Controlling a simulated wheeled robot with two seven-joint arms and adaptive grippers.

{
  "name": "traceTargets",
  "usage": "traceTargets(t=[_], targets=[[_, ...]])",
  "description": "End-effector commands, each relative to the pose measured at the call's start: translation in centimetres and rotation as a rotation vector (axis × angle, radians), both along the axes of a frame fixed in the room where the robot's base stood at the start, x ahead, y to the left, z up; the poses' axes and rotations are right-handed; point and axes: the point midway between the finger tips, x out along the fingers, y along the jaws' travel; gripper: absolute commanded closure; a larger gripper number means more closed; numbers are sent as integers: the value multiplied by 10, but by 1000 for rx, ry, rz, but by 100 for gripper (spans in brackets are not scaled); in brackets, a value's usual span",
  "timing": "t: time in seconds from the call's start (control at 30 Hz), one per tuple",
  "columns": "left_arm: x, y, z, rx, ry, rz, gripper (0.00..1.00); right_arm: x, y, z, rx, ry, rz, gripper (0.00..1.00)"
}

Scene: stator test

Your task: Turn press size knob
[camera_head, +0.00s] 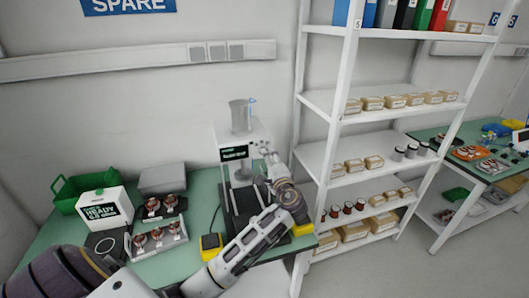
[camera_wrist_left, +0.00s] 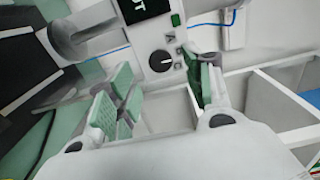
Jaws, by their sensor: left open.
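The press (camera_head: 236,153) stands on the green bench with a dark display on its head. In the left wrist view its white control face (camera_wrist_left: 158,35) shows a dark round knob (camera_wrist_left: 160,61) with a pale pointer line. Small letters run beside the knob. My left gripper (camera_wrist_left: 160,88) is open, its green-padded fingers apart, with the knob showing beyond the gap between them. Contact with the knob is not visible. In the head view the left gripper (camera_head: 264,164) is beside the press head, and the knob cannot be made out. My right gripper is not in view.
White shelving (camera_head: 335,125) with boxes stands close right of the press. A green crate (camera_head: 88,187), a white labelled box (camera_head: 104,208) and trays of copper-coloured parts (camera_head: 158,237) occupy the bench's left. A yellow-and-black device (camera_head: 211,245) sits near the arm.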

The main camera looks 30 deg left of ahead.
Motion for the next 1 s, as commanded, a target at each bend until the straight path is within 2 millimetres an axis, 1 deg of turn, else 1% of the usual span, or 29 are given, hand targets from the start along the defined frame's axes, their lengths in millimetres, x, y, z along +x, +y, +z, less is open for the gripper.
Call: traceTargets(t=[0.03, 0.2, 0.4, 0.8, 0.83, 0.87, 1.0], targets=[[5, 5, 2, 1, 0, 0, 49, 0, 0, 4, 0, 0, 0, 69], [18, 21, 2, 1, 0, 1, 49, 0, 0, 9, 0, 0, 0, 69], [28, 32, 1, 1, 1, 0, 49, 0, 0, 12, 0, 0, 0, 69], [31, 36, 0, 0, 0, -1, 49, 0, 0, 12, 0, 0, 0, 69], [31, 36, 0, 0, 0, -1, 50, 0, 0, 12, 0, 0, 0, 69], [31, 36, 0, 0, 0, -1, 54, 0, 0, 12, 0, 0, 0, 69], [31, 36, 0, 0, 0, -1, 72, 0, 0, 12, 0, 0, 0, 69]])
